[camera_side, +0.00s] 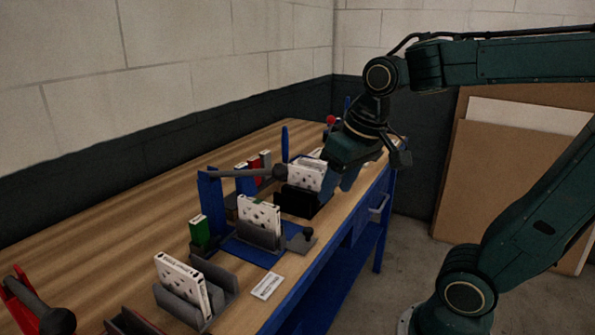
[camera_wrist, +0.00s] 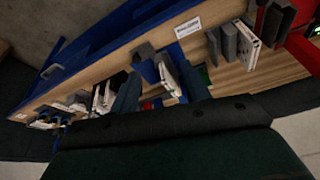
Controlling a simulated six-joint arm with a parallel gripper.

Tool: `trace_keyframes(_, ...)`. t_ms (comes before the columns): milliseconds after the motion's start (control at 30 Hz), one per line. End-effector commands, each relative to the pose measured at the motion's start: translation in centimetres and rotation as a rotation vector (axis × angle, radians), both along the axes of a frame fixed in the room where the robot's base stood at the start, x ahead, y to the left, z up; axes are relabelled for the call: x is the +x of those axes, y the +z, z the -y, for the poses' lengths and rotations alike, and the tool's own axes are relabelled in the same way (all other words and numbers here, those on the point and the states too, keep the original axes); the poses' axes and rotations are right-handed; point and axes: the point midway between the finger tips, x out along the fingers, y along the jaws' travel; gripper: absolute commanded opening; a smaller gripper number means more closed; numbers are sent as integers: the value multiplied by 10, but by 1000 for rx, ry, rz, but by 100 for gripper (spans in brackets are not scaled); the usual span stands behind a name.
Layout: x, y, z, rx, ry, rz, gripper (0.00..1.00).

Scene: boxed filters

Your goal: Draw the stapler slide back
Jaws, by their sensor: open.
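A blue station, which appears to be the stapler (camera_side: 211,203), stands mid-bench in the side view. A grey lever reaches from its post to a dark round knob (camera_side: 279,172). A grey holder on its blue base carries a white patterned boxed filter (camera_side: 259,213). A grey piece with a dark knob (camera_side: 303,240), possibly the slide, sticks out at the bench's front side. My gripper (camera_side: 338,176) is open above the front edge, beyond the station, near a filter in a black holder. In the wrist view, my gripper's (camera_wrist: 158,88) two fingers are apart, with a white filter (camera_wrist: 170,74) seen between them.
Another filter (camera_side: 181,283) stands in a grey holder nearer the camera. A white label card (camera_side: 267,286) lies at the front edge. A red-based tool with a dark knob (camera_side: 57,321) is at lower left. The back of the wooden bench (camera_side: 120,210) is clear.

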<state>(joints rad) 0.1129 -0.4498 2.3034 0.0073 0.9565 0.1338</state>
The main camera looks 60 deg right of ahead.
Motion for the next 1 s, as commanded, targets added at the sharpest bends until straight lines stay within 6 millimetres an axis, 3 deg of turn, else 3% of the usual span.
trace_keyframes(267,36,-4,25,36,-139,-86,46)
trace_keyframes(600,83,-26,69,85,-345,-208,46)
trace_keyframes(1000,115,-56,110,125,-514,-304,46)
